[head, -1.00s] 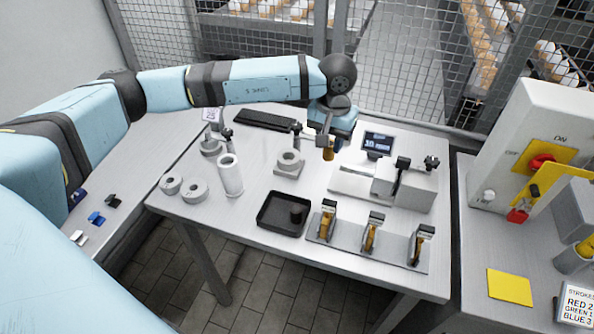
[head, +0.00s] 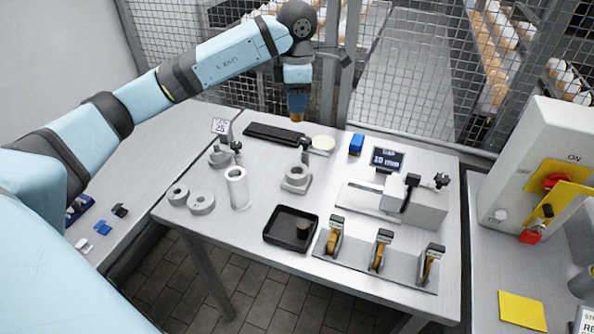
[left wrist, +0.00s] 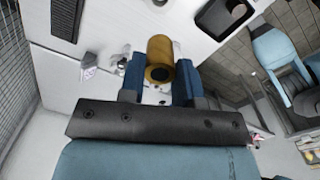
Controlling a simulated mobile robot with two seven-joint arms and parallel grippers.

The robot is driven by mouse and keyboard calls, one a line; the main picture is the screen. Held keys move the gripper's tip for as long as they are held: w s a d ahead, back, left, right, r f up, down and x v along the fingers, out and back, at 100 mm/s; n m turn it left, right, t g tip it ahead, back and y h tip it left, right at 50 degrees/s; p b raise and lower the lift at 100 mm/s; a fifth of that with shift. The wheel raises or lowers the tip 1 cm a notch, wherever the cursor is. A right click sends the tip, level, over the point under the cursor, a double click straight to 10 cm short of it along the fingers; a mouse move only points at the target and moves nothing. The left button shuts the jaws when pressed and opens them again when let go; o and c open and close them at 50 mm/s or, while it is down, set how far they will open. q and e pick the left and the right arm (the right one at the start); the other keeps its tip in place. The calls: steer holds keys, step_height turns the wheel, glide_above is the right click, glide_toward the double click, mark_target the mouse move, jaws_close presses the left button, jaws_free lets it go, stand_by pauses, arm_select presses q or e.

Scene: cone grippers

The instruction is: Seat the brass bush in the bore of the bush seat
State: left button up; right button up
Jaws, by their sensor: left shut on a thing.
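My left gripper (head: 298,88) is raised above the back of the table, shut on the brass bush (head: 298,106). In the left wrist view the bush (left wrist: 160,51) sits between the two blue fingers, its dark bore showing at the near end. A grey block with a round, bored collar, which looks like the bush seat (head: 295,184), stands on the table below and in front of the gripper. The bush is well apart from it. My right gripper does not show.
A white hollow cylinder (head: 238,190) and two grey rings (head: 201,202) stand left of the seat. A black tray (head: 284,239) and a rack of gauges (head: 375,270) lie in front. A measuring device (head: 425,205) is right.

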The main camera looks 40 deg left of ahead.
arm_select(q)
steer(key=shift+f, duration=9.5)
